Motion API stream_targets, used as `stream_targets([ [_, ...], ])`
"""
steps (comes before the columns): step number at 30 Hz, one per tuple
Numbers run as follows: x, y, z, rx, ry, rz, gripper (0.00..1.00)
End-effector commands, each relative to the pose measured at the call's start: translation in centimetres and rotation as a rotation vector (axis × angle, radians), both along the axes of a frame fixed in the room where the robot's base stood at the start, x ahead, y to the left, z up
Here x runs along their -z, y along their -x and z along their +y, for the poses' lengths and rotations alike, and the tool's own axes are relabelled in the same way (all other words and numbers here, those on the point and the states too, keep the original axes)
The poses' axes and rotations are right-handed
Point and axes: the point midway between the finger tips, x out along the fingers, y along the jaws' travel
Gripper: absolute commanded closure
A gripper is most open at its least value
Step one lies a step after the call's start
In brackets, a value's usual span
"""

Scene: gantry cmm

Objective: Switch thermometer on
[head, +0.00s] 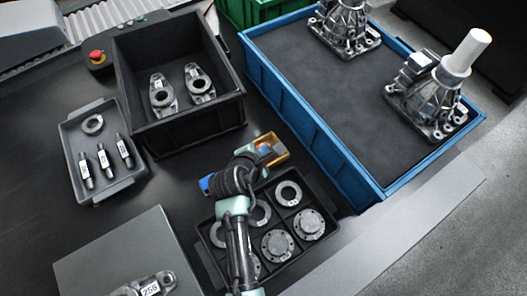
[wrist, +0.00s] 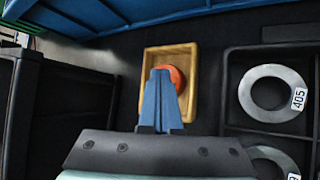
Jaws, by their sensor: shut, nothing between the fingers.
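A small yellow tray-like holder with a raised rim (wrist: 149,62) lies on the dark table in the wrist view. Inside it is a round orange-red thing (wrist: 178,78), partly hidden behind my fingers. I cannot tell whether this is the thermometer; no display or switch is readable. The holder also shows in the head view (head: 280,157), mostly covered by my arm. My gripper (wrist: 161,72) is shut and empty, its blue fingertips over the holder and overlapping the orange-red thing. I cannot tell whether they touch it. In the head view my gripper (head: 264,148) is mostly hidden.
A divided dark tray of metal rings and flanges (head: 327,238) lies close beside the holder. A deep black bin (head: 190,130) stands to the left, and a blue-walled crate (head: 310,118) to the right. A grey tray (head: 118,188) and red emergency button (head: 96,56) are farther left.

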Motion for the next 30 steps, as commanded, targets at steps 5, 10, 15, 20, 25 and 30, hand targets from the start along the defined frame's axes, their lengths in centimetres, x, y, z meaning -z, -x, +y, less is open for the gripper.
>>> stream_targets([
  [5, 0.00, 0.00, 0.00, 0.000, 0.000, 0.000, 1.00],
  [10, 0.01, -0.01, 0.00, 0.000, 0.000, 0.000, 1.00],
  [15, 0.43, 0.01, -0.01, 0.001, 0.000, 0.001, 1.00],
  [20, 0.89, 0.01, -0.01, 0.001, 0.000, 0.001, 1.00],
  [25, 0.90, -0.01, 0.01, 0.000, 0.000, 0.000, 1.00],
  [30, 0.92, -0.01, 0.00, 0.000, 0.000, 0.000, 1.00],
])
